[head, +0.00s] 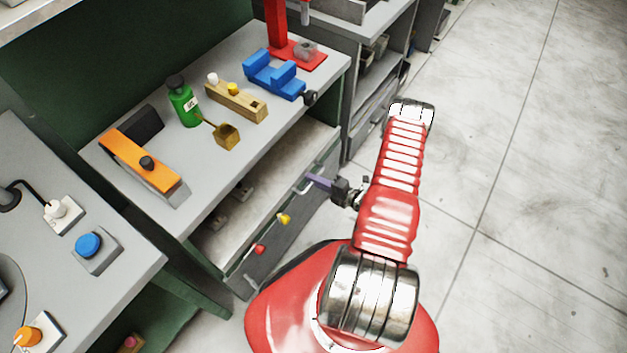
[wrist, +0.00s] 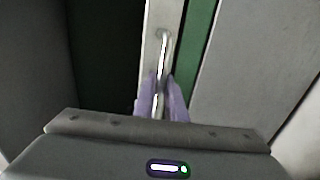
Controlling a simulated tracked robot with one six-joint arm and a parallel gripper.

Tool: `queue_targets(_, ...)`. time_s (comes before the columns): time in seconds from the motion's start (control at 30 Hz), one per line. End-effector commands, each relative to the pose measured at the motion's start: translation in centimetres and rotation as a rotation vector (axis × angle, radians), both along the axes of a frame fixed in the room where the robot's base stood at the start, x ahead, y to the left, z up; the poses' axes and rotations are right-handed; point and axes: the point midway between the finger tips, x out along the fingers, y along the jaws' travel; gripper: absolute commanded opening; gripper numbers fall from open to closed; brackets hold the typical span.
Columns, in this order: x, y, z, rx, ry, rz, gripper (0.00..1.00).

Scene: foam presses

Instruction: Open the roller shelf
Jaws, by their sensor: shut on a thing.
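The roller shelf (head: 262,270) is under the middle workbench in the head view. Its grey front carries a metal bar handle (head: 302,187) at the far end. My gripper (head: 313,179), with purple fingers, reaches the handle from the right. In the wrist view the handle (wrist: 163,48) stands upright in the picture, and my gripper (wrist: 163,88) is shut on its lower part, one finger on each side. The fingers hide part of the handle. I cannot tell how far the shelf is drawn out.
A red knob (head: 260,250) and a yellow knob (head: 284,218) sit along the shelf front. The concrete floor (head: 520,170) at the right is clear.

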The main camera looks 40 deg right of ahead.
Motion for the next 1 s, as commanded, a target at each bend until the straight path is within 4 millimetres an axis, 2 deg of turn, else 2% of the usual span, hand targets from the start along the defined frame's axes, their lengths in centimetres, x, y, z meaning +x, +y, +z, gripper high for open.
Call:
queue_targets(0.27, -1.4, -0.4, -0.3, 0.002, 0.009, -0.001, 0.0)
queue_targets(0.47, -3.7, -1.2, -0.3, 0.003, 0.009, -0.003, 0.0)
queue_targets(1.0, -13.6, -4.7, -0.3, 0.002, 0.008, -0.005, 0.0)
